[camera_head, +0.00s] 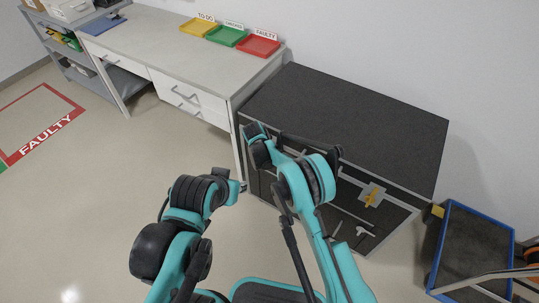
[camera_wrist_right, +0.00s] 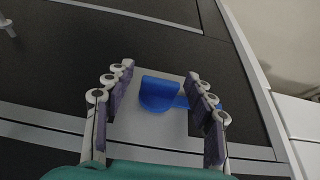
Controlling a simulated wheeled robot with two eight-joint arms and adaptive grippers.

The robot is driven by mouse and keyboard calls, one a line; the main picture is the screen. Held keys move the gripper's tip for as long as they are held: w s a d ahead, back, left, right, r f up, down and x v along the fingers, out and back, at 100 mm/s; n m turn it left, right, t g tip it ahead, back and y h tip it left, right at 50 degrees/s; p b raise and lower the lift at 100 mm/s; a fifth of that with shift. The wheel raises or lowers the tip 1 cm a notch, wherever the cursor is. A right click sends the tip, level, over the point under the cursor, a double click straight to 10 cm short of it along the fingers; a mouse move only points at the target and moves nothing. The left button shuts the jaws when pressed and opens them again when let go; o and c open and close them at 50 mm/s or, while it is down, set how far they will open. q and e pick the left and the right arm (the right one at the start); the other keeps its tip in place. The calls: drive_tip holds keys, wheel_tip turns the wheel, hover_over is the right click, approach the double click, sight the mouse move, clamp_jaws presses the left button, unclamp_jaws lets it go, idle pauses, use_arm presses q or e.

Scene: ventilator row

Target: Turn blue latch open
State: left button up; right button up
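In the right wrist view, the blue latch (camera_wrist_right: 160,94) has a rounded body and a short arm pointing right. It sits on a light grey plate (camera_wrist_right: 150,125) on the dark cabinet front. My right gripper (camera_wrist_right: 160,85) is open, with its fingers on either side of the latch. The latch's arm reaches close to the right-hand finger; contact cannot be told. In the head view, my right arm reaches to the left part of the cabinet (camera_head: 345,115) and hides the latch. My left arm is bent low at centre-left; its fingers do not show.
A yellow latch (camera_head: 372,196) sits on a plate on the cabinet's right part, above a white T-shaped handle (camera_head: 364,232). A white drawer table (camera_head: 175,50) stands left of the cabinet. A blue-rimmed cart (camera_head: 470,250) stands at right.

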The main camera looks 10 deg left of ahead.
drive_tip(key=shift+r, duration=0.1)
drive_tip(key=v, duration=1.1)
drive_tip(key=shift+s+r, duration=0.3)
drive_tip(key=shift+r, duration=0.05)
drive_tip(key=shift+a, duration=0.1)
drive_tip(key=s+d+r+n+y, duration=0.1)
drive_tip(key=s+d+r, duration=0.3)
drive_tip(key=d+r, duration=0.55)
drive_tip(key=s+d+r+n, duration=0.1)
drive_tip(key=s+d+r, duration=0.2)
drive_tip(key=d+r, duration=0.65)
drive_tip(key=s+d+n+t, duration=0.1)
drive_tip(key=s+d, duration=0.7)
drive_tip(key=s, duration=0.3)
drive_tip(key=s+d+n+t, duration=0.1)
drive_tip(key=s+d+t, duration=0.1)
drive_tip(key=s+d, duration=0.5)
drive_tip(key=s, duration=0.4)
drive_tip(key=shift+d+f+y, duration=0.25)
drive_tip(key=shift+d+y, duration=0.05)
drive_tip(key=shift+d, duration=0.1)
